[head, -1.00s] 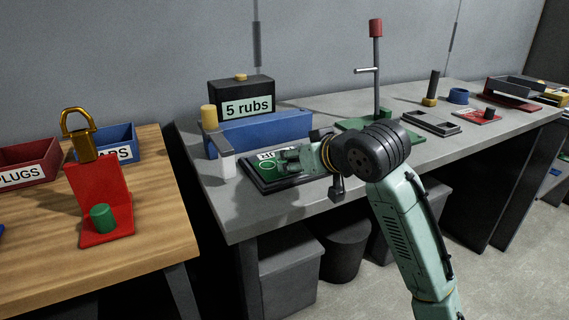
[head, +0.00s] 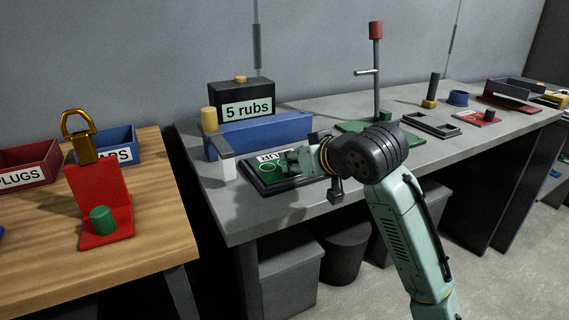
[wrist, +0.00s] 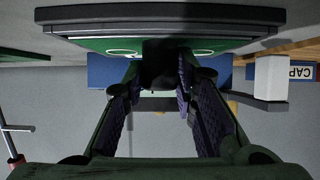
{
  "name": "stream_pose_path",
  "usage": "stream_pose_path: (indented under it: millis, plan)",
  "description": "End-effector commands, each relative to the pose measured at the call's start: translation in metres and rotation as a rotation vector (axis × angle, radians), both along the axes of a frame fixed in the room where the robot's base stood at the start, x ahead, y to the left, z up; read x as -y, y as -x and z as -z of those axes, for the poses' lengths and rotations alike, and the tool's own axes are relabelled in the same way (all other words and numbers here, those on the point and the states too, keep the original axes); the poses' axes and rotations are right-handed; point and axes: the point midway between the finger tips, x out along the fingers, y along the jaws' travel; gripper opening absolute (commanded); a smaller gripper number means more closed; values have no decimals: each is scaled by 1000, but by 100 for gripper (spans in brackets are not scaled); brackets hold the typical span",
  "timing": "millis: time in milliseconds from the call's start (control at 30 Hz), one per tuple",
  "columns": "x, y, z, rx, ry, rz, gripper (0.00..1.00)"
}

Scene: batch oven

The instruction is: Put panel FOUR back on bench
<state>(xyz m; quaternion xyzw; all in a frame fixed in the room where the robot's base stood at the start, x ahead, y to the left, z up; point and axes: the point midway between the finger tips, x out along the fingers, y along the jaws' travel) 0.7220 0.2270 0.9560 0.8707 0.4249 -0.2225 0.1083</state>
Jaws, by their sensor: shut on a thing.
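A green panel (head: 259,162) with white rings and a partly covered white label lies at a black frame (head: 256,184) on the grey bench (head: 225,205). The label is not readable enough to tell whether it says FOUR. My gripper (head: 284,162) reaches in from the right, low over the panel. In the wrist view, my gripper (wrist: 160,88) has its fingers around a dark piece (wrist: 158,60) below the green face (wrist: 105,46) in the picture, and is shut on it. The contact itself is mostly in shadow.
A blue block (head: 262,133) and the "5 rubs" box (head: 241,102) stand behind the panel. A white post with a grey bar (head: 228,170) stands close at its left. A green-based stand (head: 376,95) is to the right. A wooden table (head: 150,205) is at the left.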

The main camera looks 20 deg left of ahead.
Motion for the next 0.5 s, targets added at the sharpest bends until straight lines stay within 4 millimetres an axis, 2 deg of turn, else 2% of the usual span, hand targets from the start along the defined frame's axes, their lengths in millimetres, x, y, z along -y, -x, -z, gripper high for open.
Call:
stream_pose_path:
  millis: [500]
  plan:
    - [0,0,-5,3,-2,0,0]
